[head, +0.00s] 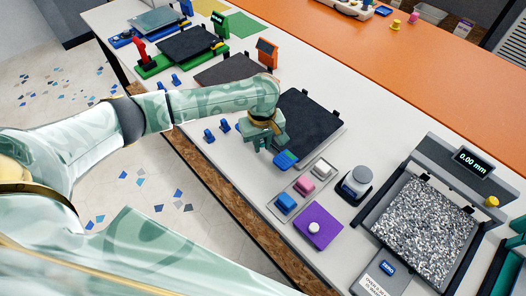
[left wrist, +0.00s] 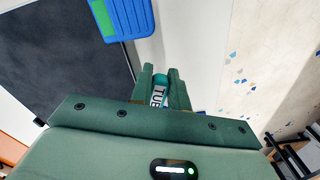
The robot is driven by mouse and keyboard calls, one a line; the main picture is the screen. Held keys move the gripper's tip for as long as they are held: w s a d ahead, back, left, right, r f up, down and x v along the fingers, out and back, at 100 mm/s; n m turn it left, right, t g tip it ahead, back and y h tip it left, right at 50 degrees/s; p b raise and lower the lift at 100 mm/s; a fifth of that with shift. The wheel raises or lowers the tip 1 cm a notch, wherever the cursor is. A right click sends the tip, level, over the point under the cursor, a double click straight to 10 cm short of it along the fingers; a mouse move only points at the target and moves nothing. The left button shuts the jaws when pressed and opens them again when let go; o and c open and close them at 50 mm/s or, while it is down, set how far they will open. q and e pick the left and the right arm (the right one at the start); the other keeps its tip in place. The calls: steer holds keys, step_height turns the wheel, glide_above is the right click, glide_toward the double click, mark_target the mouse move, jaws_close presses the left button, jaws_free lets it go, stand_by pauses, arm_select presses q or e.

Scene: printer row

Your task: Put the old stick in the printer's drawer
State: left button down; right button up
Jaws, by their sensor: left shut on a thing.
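My left gripper (head: 266,143) is low over the front of the table, beside a black bed plate (head: 310,125). In the left wrist view its fingers (left wrist: 165,92) are shut on a small teal, round-ended thing (left wrist: 160,95) with a white label and dark letters, only partly readable. I cannot tell for sure that this is the old stick. The head view hides it behind the fingers. A blue piece with a green part (head: 286,160) is close by the fingertips; it also shows in the left wrist view (left wrist: 125,18). I cannot make out an open printer drawer. My right gripper is not in view.
Blue, pink and white blocks (head: 304,186) sit on a grey tray, beside a purple square (head: 318,226) with a white knob. A round grey knob (head: 357,180) and a speckled plate (head: 426,232) stand right. Blue clips (head: 209,136) lie near the front edge.

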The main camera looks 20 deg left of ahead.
arm_select(q)
step_height(320, 180, down, 4)
steer(key=shift+r+b, duration=0.25)
steer(key=shift+b, duration=0.45)
steer(key=shift+w+r, duration=0.1)
steer(key=shift+p, duration=0.3)
steer(key=shift+f, duration=0.6)
steer(key=c, duration=1.3)
jaws_free()
steer(key=shift+c, duration=0.2)
steer(key=shift+r, duration=0.1)
